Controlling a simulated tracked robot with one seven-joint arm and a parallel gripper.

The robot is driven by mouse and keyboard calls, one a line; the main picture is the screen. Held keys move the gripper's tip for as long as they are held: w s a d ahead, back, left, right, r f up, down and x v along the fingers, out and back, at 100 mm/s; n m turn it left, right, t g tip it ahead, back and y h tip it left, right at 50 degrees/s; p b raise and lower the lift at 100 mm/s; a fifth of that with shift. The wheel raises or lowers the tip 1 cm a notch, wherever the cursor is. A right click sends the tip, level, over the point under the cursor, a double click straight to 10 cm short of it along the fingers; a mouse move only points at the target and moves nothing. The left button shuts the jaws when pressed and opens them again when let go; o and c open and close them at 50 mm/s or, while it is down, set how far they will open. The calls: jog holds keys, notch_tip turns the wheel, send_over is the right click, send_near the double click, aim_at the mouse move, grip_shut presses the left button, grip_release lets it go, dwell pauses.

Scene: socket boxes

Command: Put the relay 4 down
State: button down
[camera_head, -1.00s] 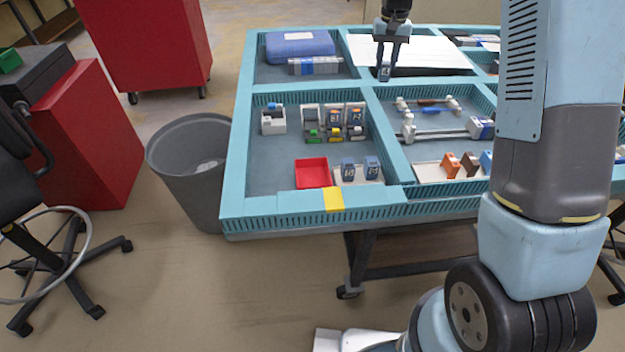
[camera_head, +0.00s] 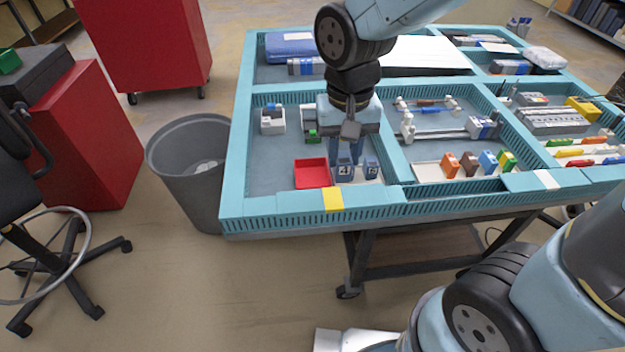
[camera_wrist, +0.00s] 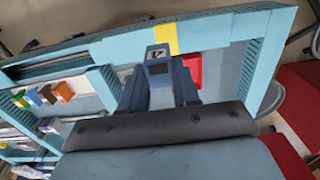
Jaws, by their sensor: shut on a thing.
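Relay 4 (camera_head: 344,170) is a blue-grey block with a white label bearing a dark 4. My gripper (camera_head: 345,153) is shut on it, pointing down over the front of the left compartment. The relay also shows between the fingers in the wrist view (camera_wrist: 158,70), its label upside down. It is at the white tray (camera_head: 362,180), just right of the red bin (camera_head: 312,174). Whether it touches the tray or hangs slightly above cannot be told. Another blue-grey relay (camera_head: 371,168) stands on the tray to its right. My arm hides the socket row behind.
A white block with a blue top (camera_head: 272,119) stands at the compartment's back left. The teal front rim with yellow tape (camera_head: 333,199) lies close in front. A teal divider is to the right, with coloured blocks (camera_head: 469,163) beyond it. The compartment floor left of the red bin is clear.

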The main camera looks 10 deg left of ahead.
jog(key=shift+s+d+f, duration=0.1)
jog(key=shift+s+d, duration=0.05)
jog(key=shift+s, duration=0.35)
jog(key=shift+f, duration=0.15)
jog(key=w+a+f, duration=0.2)
jog(key=w+f, duration=0.1)
jog(key=w+a+f, duration=0.2)
jog(key=w+f, duration=0.1)
jog(key=w, duration=0.1)
jog(key=w+a+f, duration=0.3)
jog(key=w, duration=0.1)
jog(key=shift+w+f, duration=0.15)
jog(key=shift+f, duration=0.1)
jog(key=shift+w+a+f, duration=0.15)
jog(key=shift+w+f, duration=0.05)
jog(key=shift+f, duration=1.45)
jog(key=shift+f, duration=0.15)
jog(key=c, duration=0.8)
grip_release()
